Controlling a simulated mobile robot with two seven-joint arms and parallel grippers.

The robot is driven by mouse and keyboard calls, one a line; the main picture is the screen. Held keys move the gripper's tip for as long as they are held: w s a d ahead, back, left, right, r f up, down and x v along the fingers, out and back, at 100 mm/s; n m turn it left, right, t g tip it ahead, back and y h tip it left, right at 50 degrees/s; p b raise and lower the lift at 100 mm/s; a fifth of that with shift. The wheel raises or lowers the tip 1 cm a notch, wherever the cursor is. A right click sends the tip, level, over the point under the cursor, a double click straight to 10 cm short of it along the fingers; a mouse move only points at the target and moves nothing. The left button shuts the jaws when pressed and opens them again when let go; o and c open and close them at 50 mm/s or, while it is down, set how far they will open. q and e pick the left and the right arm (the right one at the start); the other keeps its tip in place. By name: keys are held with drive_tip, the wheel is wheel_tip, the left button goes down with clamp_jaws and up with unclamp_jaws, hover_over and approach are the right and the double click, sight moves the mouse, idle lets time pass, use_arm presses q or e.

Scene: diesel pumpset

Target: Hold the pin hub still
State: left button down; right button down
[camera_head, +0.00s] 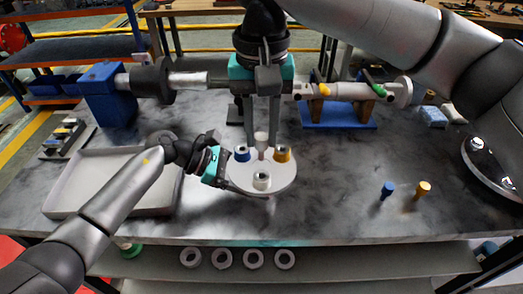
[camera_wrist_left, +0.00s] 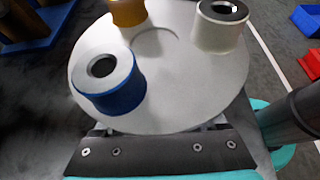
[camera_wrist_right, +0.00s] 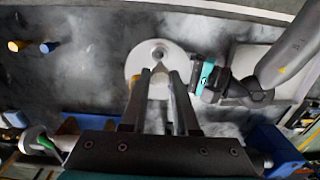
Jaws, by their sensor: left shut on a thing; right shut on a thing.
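The pin hub is a pale round disc (camera_head: 235,176) low over the table, bearing a blue-sided sleeve (camera_head: 242,153), a yellow sleeve (camera_head: 282,154) and a white sleeve (camera_head: 261,181). In the left wrist view the disc (camera_wrist_left: 185,85) has a shallow round recess at its middle. My left gripper (camera_head: 228,185) is shut on the disc's left rim. My right gripper (camera_head: 262,146) points down over the disc, shut on a small whitish piece (camera_head: 261,139). The fingers partly hide this piece, and I cannot tell if it touches the disc.
A blue pin (camera_head: 387,190) and a yellow pin (camera_head: 423,189) stand on the table at right. An empty pale tray (camera_head: 65,198) lies at left. A shaft on a blue stand (camera_head: 338,117) lies behind. Several white rings (camera_head: 222,258) sit on the lower shelf.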

sight(262, 160)
use_arm(q)
drive_tip(key=shift+r, duration=0.1)
drive_tip(key=shift+w, duration=0.1)
use_arm(e)
drive_tip(key=shift+f, duration=1.6)
drive_tip(key=shift+f, duration=1.6)
idle(0.3)
drive_tip(key=c, duration=0.6)
unclamp_jaws()
drive_tip(key=shift+r, duration=0.1)
wheel_tip(262, 160, up, 12)
drive_tip(key=shift+f, duration=0.1)
